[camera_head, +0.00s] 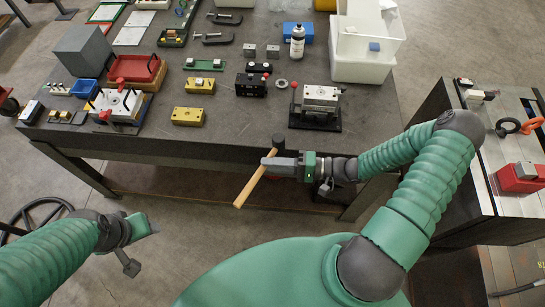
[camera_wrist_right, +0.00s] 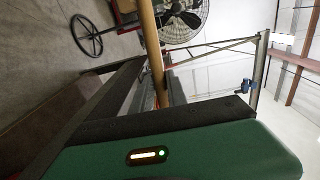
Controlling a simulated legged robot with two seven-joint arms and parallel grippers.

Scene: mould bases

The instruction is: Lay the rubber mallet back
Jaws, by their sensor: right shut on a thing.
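The rubber mallet has a pale wooden handle (camera_head: 252,187) and a dark head (camera_head: 278,142). It is held in the air at the front edge of the dark workbench (camera_head: 225,135), its handle slanting down to the left. My right gripper (camera_head: 268,162) is shut on the handle near the head. In the right wrist view the tan handle (camera_wrist_right: 152,50) runs up past the dark fingers; the head does not show there. My left gripper (camera_head: 140,228) is at the lower left over the floor, away from the bench; its jaw opening is unclear.
Yellow blocks (camera_head: 188,116), a black block (camera_head: 251,84), a vise-like fixture (camera_head: 318,103) and a red tray (camera_head: 137,70) stand on the bench. White bins (camera_head: 363,65) are at the back right. A side table (camera_head: 483,130) stands right. Bench space is bare near the front middle.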

